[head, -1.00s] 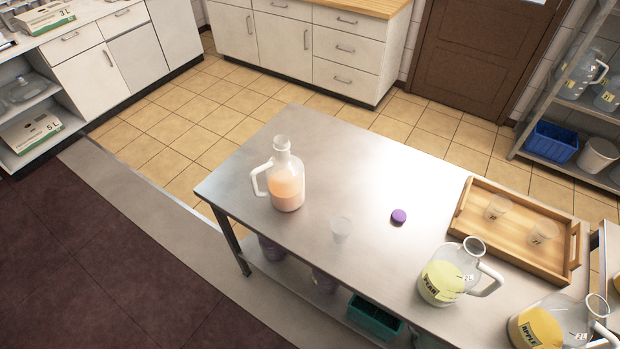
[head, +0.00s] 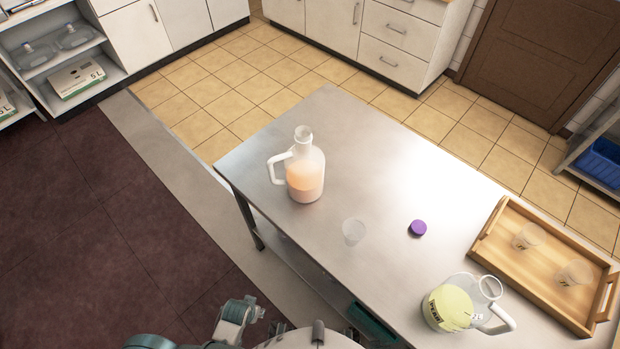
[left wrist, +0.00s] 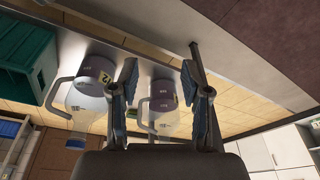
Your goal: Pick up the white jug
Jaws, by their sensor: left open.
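The white jug (head: 305,178) stands upright on the left end of the steel table in the head view. It has an open neck, a white handle on its left and pale orange contents. My left gripper (left wrist: 163,92) is open in the left wrist view, with nothing between its fingertips. Beyond the fingers, that view shows, upside down, jugs with purple contents (left wrist: 163,88) on a lower shelf; I cannot make out the white jug there. My gripper fingers do not show in the head view, and my right gripper is in neither view.
A pear-labelled jug (head: 450,308) and a wooden tray (head: 487,243) with cups are farther right. A green bin (left wrist: 25,62) is below. The table's left edge is clear.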

